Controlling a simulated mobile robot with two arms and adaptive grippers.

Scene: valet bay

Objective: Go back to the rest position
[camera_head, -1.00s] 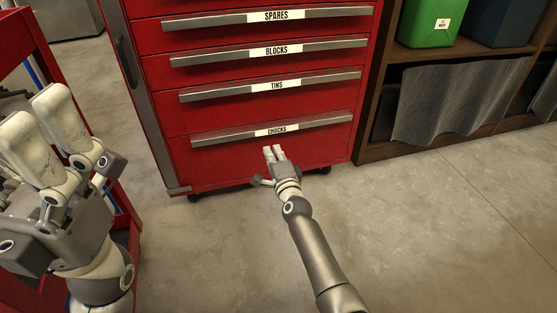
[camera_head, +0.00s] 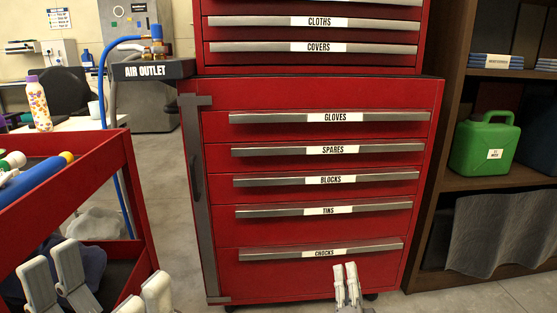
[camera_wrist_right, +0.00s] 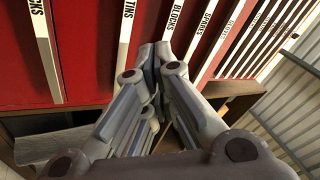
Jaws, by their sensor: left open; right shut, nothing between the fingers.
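My left gripper (camera_head: 102,283) is open at the bottom left of the head view, by the red cart. Only its pale fingers show there, and I see nothing between them. My right gripper (camera_head: 346,286) is at the bottom of the head view, in front of the lowest drawer, labelled CHOCKS (camera_head: 320,251). Its two fingers are together and empty. They also show together in the right wrist view (camera_wrist_right: 160,55), with the labelled drawer handles beyond. I cannot tell how far the fingertips are from the drawer front.
The red drawer cabinet (camera_head: 225,200) fills the middle, its drawers closed. A red cart (camera_head: 115,165) stands at left, beside the AIR OUTLET shelf (camera_head: 150,71) and blue hose. Brown shelving (camera_head: 520,181) with a green can (camera_head: 484,146) is at right.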

